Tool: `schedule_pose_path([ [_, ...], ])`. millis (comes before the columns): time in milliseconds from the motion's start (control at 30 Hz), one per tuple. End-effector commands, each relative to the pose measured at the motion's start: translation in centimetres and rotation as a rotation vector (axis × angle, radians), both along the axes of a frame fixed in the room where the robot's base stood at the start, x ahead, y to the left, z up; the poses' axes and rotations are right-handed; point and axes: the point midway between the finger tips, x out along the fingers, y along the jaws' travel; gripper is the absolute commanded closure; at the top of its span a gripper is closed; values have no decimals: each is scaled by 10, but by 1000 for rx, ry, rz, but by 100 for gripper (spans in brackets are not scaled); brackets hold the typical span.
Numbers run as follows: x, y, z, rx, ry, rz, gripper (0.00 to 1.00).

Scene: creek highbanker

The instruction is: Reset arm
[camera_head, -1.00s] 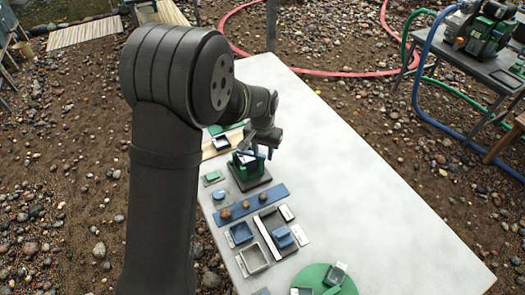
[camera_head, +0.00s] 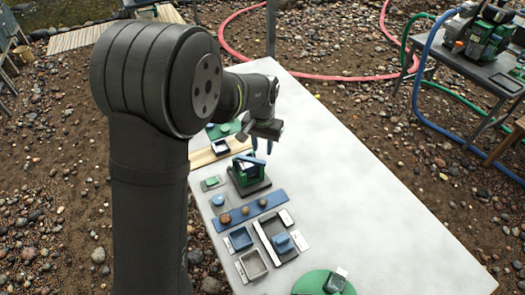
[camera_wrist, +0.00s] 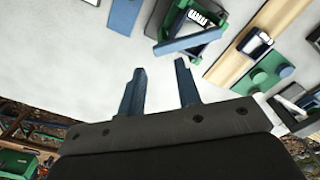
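My gripper (camera_head: 261,148) is above the white table (camera_head: 350,190), over its far left part. In the wrist view its two dark blue fingers (camera_wrist: 161,75) stand apart with nothing between them, so it is open and empty. A green holder on a dark square base (camera_head: 249,178) stands just below and nearer than the gripper, with a blue bar (camera_head: 250,160) at its top. In the wrist view the blue bar (camera_wrist: 177,43) and part of the green holder (camera_wrist: 150,18) lie beyond the fingertips, apart from them.
A blue strip (camera_head: 246,212) with several brown round pieces, small trays (camera_head: 254,264) and a green disc (camera_head: 312,282) lie along the near left side. A wooden strip with a white-and-blue piece (camera_head: 220,147) lies behind the holder. The table's right side is clear.

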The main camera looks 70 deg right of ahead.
Motion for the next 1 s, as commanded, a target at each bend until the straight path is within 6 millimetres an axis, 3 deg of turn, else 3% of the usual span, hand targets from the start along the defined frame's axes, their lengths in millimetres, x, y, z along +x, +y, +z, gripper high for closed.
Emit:
schedule_pose_path([
  [400,0,0,2,0,0,1,69],
  [800,0,0,-41,1,0,1,69],
  [1000,0,0,-47,-1,0,1,69],
])
